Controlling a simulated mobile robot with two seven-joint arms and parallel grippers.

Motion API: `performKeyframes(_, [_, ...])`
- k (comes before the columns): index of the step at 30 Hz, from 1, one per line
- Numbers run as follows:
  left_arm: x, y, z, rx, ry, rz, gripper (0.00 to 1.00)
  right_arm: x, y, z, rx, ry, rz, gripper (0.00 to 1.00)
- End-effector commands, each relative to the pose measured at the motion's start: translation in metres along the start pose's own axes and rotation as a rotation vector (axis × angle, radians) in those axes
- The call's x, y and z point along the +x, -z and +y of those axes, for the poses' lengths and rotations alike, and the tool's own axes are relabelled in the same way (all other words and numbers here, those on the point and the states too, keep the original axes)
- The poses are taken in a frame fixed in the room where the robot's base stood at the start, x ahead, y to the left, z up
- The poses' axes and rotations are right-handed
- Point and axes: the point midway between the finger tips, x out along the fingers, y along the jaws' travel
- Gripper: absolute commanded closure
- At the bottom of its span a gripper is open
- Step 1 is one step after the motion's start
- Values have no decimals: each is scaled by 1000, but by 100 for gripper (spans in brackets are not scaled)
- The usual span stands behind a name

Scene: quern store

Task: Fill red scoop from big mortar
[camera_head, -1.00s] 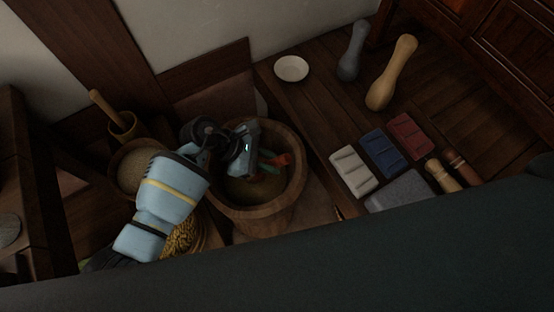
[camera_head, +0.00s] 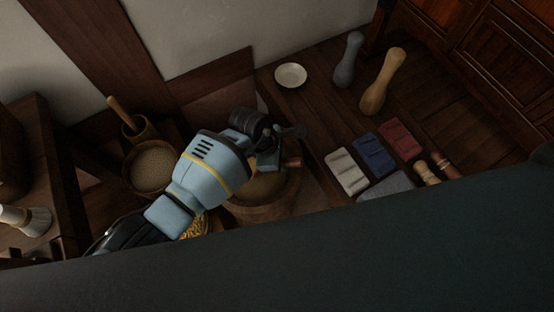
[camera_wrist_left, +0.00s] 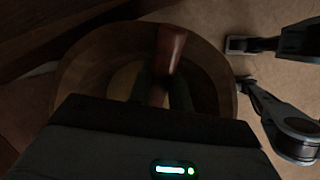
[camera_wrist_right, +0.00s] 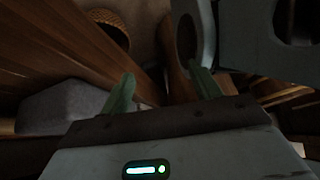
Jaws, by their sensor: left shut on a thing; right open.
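The big mortar (camera_head: 262,212) is a wide wooden bowl, largely hidden behind my left arm in the head view. Its rim also shows in the left wrist view (camera_wrist_left: 219,72). My left gripper (camera_head: 277,160) is over the mortar's far right part and is shut on the red scoop (camera_head: 292,163). In the left wrist view the scoop's reddish-brown handle (camera_wrist_left: 168,55) stands between the fingers, over the bowl. The scoop's cup is hidden, so I cannot tell what it holds. My right gripper (camera_wrist_right: 163,92) is open and empty in the right wrist view.
A bowl of pale grain (camera_head: 153,168) and a small mortar with pestle (camera_head: 137,130) stand left of the big mortar. A brush (camera_head: 28,220) is far left.

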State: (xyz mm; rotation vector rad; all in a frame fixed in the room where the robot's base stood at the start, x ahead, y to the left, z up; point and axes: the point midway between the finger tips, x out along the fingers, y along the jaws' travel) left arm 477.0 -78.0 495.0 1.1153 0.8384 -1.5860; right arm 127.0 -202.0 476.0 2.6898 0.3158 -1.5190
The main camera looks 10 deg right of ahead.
Motion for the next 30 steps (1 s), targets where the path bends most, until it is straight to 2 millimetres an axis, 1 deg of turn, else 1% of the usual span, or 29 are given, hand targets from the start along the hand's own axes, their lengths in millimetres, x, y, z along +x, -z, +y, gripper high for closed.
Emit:
performKeyframes(1, [-4, -5, 1, 5, -2, 41, 100, -3, 4, 0, 0, 0, 5, 37])
performKeyframes(3, [-5, -9, 2, 6, -4, 98, 100, -4, 7, 0, 0, -1, 10, 37])
performKeyframes(9, [-4, -11, 1, 1, -2, 263, 100, -1, 10, 1, -1, -3, 17, 37])
performKeyframes(18, [-25, -18, 1, 0, -2, 287, 100, -12, 20, 0, 1, -4, 28, 37])
performKeyframes(30, [-47, -27, 1, 0, -1, 330, 100, -29, 18, -5, 10, 0, 14, 37])
